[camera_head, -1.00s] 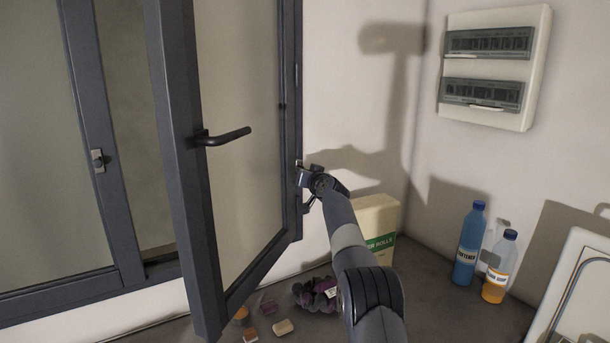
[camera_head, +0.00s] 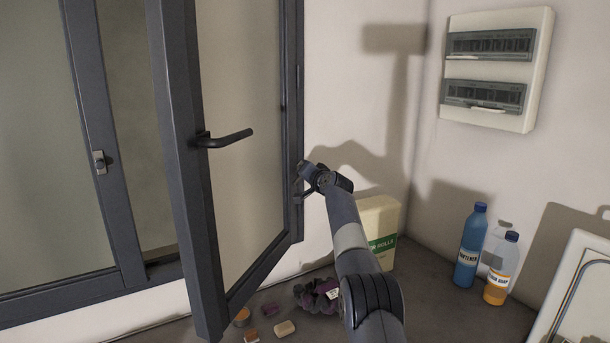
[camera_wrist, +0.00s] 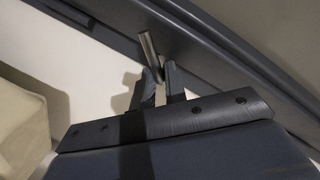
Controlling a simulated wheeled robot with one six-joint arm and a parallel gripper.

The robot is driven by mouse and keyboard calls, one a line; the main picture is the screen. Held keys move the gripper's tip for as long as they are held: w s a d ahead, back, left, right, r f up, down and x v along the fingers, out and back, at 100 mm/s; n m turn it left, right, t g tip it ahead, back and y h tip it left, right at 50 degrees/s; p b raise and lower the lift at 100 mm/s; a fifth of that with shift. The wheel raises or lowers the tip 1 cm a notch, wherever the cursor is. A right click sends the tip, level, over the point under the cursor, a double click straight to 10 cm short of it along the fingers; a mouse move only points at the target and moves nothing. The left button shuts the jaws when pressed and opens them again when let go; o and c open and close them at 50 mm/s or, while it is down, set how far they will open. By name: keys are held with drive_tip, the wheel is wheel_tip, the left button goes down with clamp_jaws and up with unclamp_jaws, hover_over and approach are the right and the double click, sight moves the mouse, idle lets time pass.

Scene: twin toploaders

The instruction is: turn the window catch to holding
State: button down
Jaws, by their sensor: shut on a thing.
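The window catch (camera_wrist: 148,46) is a small pale metal lever on the dark window frame in the wrist view. It stands tilted, its upper end leaning left. My gripper (camera_wrist: 158,77) is shut on its lower end, with one finger on each side. In the head view my gripper (camera_head: 300,184) is at the hinge-side edge of the open window sash (camera_head: 184,150); the catch is mostly hidden there by my gripper.
The sash stands swung into the room, with a black handle (camera_head: 222,139). Below are a carton (camera_head: 382,225), a dark scrunched cloth (camera_head: 316,296) and small blocks. A blue bottle (camera_head: 470,246) and an orange one (camera_head: 500,270) stand right. A breaker box (camera_head: 490,120) hangs above.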

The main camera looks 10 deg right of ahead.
drive_tip(key=shift+d+f, duration=0.1)
drive_tip(key=shift+f, duration=0.05)
drive_tip(key=c, duration=1.5)
unclamp_jaws()
drive_tip(key=shift+d, duration=0.1)
drive_tip(key=shift+c, duration=0.2)
drive_tip(key=shift+o, duration=0.2)
